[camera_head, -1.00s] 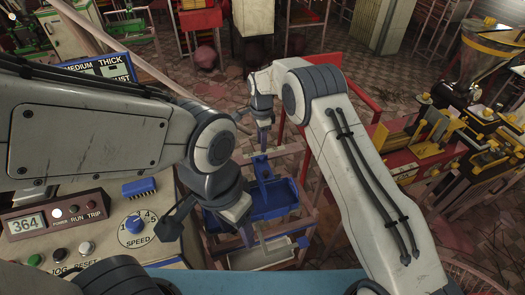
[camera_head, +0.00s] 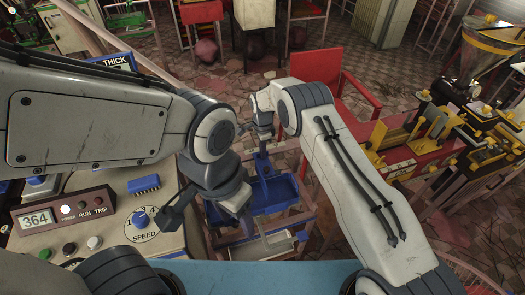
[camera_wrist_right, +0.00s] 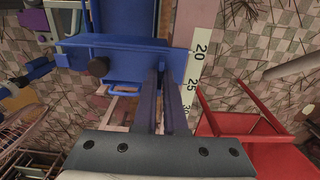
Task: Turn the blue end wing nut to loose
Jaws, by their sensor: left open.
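The blue extruder body (camera_head: 272,195) stands in a wooden frame at the middle of the head view. In the right wrist view its blue plate (camera_wrist_right: 120,52) carries a round dark knob (camera_wrist_right: 98,66). I cannot pick out the blue end wing nut for certain; a small blue part (camera_wrist_right: 32,72) shows at the left of that view. My right gripper (camera_head: 263,150) is above the extruder's far end; its dark fingers (camera_wrist_right: 160,75) are close together at the blue plate, contact unclear. My left gripper (camera_head: 258,236) is open, low beside the extruder's near end, its tips partly hidden.
A control box (camera_head: 105,210) with a speed dial stands at the left, close to my left arm. A red chair (camera_head: 335,85) is behind my right arm. A yellow and red machine (camera_head: 425,135) is at the right. A scale strip (camera_wrist_right: 197,65) runs beside the blue plate.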

